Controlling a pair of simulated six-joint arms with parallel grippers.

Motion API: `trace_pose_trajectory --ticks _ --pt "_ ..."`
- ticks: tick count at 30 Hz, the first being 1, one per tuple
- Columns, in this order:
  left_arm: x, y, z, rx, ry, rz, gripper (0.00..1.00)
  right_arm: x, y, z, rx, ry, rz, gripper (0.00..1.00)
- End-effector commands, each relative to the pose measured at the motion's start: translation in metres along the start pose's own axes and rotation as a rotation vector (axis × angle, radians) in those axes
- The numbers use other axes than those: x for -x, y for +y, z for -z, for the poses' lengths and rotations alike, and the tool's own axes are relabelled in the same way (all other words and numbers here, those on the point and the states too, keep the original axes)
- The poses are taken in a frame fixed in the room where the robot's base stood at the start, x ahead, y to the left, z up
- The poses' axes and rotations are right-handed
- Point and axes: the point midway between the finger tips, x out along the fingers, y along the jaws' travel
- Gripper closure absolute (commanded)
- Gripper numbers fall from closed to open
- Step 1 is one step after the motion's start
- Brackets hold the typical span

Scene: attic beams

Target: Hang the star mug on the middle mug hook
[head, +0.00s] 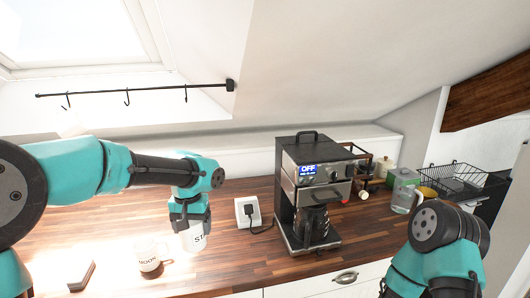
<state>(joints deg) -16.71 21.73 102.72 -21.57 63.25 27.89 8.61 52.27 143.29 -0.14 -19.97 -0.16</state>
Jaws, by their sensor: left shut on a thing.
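The star mug (195,241) is white, with dark letters starting "STA" on its side. My left gripper (190,219) is shut on its upper part and hides the rim. The mug is low over the wooden counter; I cannot tell whether it touches. The middle mug hook (127,98) hangs from a black rail (140,91) on the back wall, above and left of the gripper. It looks empty. My right arm is at the lower right; its gripper is not in view.
A white lettered mug (150,263) stands left of the star mug. A white socket box (247,212) with a black plug and a coffee machine (308,190) are to the right. A dark-edged block (82,276) lies front left. A pale, washed-out shape is below the left hook (66,102).

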Motion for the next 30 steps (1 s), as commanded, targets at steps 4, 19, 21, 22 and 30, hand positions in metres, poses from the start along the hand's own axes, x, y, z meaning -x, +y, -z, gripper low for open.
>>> trace_pose_trajectory --ticks 4,19,21,22,30 --pt "0.0 0.0 0.0 0.0 0.001 0.0 0.6 0.0 0.0 0.0 0.0 0.0 0.0 0.57" --pt "-0.038 0.029 -0.015 0.263 0.002 0.005 0.6 0.0 0.0 0.0 0.0 0.0 0.0 0.57" --pt "-0.048 0.036 -0.02 0.333 0.001 0.006 0.6 0.0 0.0 0.0 0.0 0.0 0.0 0.57" --pt "-0.052 0.039 -0.023 0.364 0.001 0.006 0.6 0.0 0.0 0.0 0.0 0.0 0.0 0.57" --pt "-0.081 0.059 -0.04 0.586 0.002 0.001 0.6 0.0 0.0 0.0 0.0 0.0 0.0 0.57"
